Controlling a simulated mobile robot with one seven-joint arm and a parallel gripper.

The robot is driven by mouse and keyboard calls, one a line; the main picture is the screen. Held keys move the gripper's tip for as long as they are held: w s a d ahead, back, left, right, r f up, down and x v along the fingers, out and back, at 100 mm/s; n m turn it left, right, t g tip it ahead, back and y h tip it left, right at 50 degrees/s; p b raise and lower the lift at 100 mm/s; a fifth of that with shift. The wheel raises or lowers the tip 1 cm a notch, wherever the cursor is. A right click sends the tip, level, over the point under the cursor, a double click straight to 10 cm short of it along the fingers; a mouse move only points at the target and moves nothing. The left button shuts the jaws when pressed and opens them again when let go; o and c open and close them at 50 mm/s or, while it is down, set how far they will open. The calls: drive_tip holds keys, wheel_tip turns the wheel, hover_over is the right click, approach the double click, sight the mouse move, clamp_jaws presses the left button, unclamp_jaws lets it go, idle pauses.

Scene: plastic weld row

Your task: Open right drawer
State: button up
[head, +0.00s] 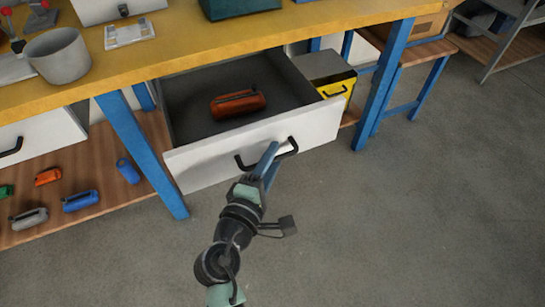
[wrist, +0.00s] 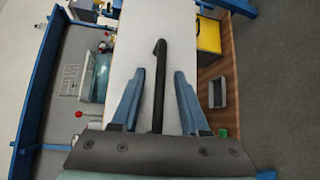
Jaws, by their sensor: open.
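The white-fronted drawer (head: 215,160) under the yellow bench stands pulled out, its dark inside exposed. An orange-red cylindrical case (head: 238,103) lies in it. The drawer's black bar handle (head: 293,146) is on its front; it also shows in the wrist view (wrist: 160,60), running between my fingers. My gripper (head: 270,153) is at the handle, with its blue fingers open. In the wrist view my gripper (wrist: 159,74) has one finger on each side of the handle, with visible gaps, against the white front (wrist: 142,50).
The yellow bench top (head: 200,50) carries a grey pot (head: 58,55). Blue legs (head: 140,150) stand on either side of the open drawer. A lower wooden shelf (head: 100,195) holds several small coloured cases. A yellow box (head: 338,90) sits right of the drawer. Grey floor (head: 420,220) is clear at right.

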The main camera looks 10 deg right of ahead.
drive_tip(key=p+v, duration=0.1)
drive_tip(key=v, duration=1.1)
drive_tip(key=shift+s+p, duration=0.3)
drive_tip(key=shift+p, duration=0.05)
drive_tip(key=shift+a, duration=0.15)
drive_tip(key=w+d+r+m+t+y, duration=0.1)
drive_tip(key=w+r+m+t+y, duration=0.3)
drive_tip(key=r, duration=1.1)
drive_tip(key=w+r+m+t, duration=0.2)
drive_tip(key=w+r+m, duration=0.45)
drive_tip(key=r, duration=0.85)
drive_tip(key=s+d+r+m+t+y, duration=0.1)
drive_tip(key=s+r+m+t+y, duration=0.3)
drive_tip(key=r, duration=0.6)
drive_tip(key=s+r+n+t+h, duration=0.1)
drive_tip(key=s+r+t, duration=0.2)
drive_tip(key=s+r, duration=0.55)
wheel_tip(320, 180, up, 33)
drive_tip(key=w+p, duration=0.2)
drive_tip(key=p, duration=2.8)
drive_tip(key=shift+a+f+y, duration=0.2)
drive_tip(key=shift+y, duration=0.1)
drive_tip(key=shift+s+m, duration=0.15)
drive_tip(key=shift+m, duration=0.1)
